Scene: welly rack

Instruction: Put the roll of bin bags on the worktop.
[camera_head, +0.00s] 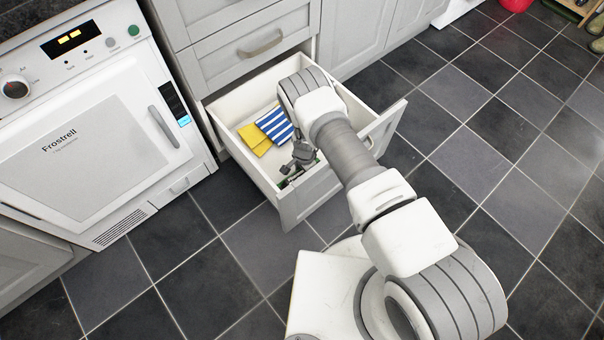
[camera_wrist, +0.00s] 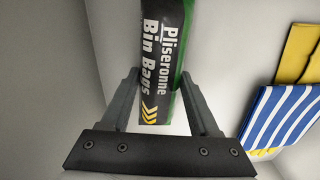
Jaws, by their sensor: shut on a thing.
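The roll of bin bags is black and green with white lettering; it shows in the wrist view (camera_wrist: 165,60) between the two fingers. My gripper (camera_head: 302,158) reaches down into the open drawer (camera_head: 238,160), near its front panel, and is shut on the roll. In the head view only a dark green bit of the roll (camera_head: 296,180) shows below the gripper. In the wrist view the fingers (camera_wrist: 160,85) stand on either side of the roll. I cannot tell whether the roll touches the drawer floor. The worktop is not in view.
A yellow cloth (camera_head: 254,139) and a blue-and-white striped cloth (camera_head: 274,125) lie in the drawer beside the gripper. A white dryer (camera_head: 90,130) stands left of the drawer. Closed grey cupboards (camera_head: 350,35) are on the right.

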